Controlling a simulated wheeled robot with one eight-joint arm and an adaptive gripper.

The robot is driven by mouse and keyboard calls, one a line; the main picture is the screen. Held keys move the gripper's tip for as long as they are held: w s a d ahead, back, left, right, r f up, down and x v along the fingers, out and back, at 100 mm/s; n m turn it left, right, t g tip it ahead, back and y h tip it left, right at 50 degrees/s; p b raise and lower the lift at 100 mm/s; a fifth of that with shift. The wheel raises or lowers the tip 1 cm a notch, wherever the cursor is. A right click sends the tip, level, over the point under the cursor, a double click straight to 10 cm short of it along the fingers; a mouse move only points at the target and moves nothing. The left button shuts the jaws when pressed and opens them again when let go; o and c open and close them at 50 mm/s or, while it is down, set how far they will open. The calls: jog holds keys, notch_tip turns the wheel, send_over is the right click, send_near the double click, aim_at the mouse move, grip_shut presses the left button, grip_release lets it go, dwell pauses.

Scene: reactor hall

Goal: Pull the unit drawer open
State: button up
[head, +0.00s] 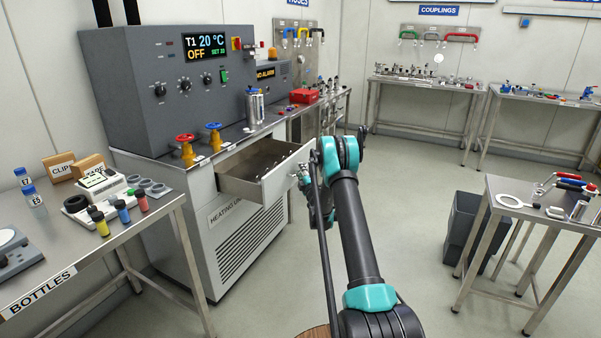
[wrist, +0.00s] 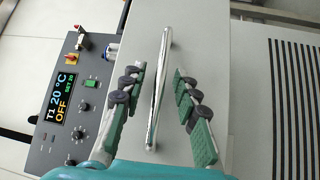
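The unit drawer (head: 279,188) is pulled out from the grey heating unit (head: 222,221), and its inside shows in the head view. Its pale front also shows in the wrist view (wrist: 215,45). The bar handle (wrist: 159,95) is shiny metal and runs between my gripper's two green fingers (wrist: 157,100). The fingers are apart, with a visible gap to the handle on each side. In the head view my gripper (head: 312,190) is in front of the drawer front, partly hidden by my arm.
The control panel (head: 140,82) stands above the drawer. A red and a blue valve (head: 213,137) and a metal flask (head: 254,107) are on the unit's top. A bottles table (head: 120,232) is at left, a tool table (head: 500,190) and grey bin (head: 464,228) at right. Floor between is clear.

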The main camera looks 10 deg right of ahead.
jog(key=v, duration=0.7)
jog(key=shift+s, duration=0.25)
jog(key=shift+r, duration=0.1)
jog(key=s+d+r+m+g+h, duration=0.4)
jog(key=s+d+r+m+h, duration=0.2)
jog(key=s+r+m, duration=0.5)
jog(key=s+r+m+g, duration=0.1)
jog(key=s+r+g, duration=0.1)
jog(key=s, duration=0.5)
jog(key=s+a+f+m+g+y, duration=0.1)
jog(key=s+a+f+m+g, duration=0.1)
jog(key=s, duration=1.1)
jog(key=s+a+f+m+g+y, duration=0.1)
jog(key=s+a+f+m+g, duration=0.1)
jog(key=s, duration=1.2)
jog(key=s+a+f+m+g+y, duration=0.1)
jog(key=s+a+f+g, duration=0.3)
jog(key=s, duration=0.9)
jog(key=shift+s+f+m+g, duration=0.3)
jog(key=shift+f+m+g, duration=0.25)
jog(key=shift+m+g, duration=0.05)
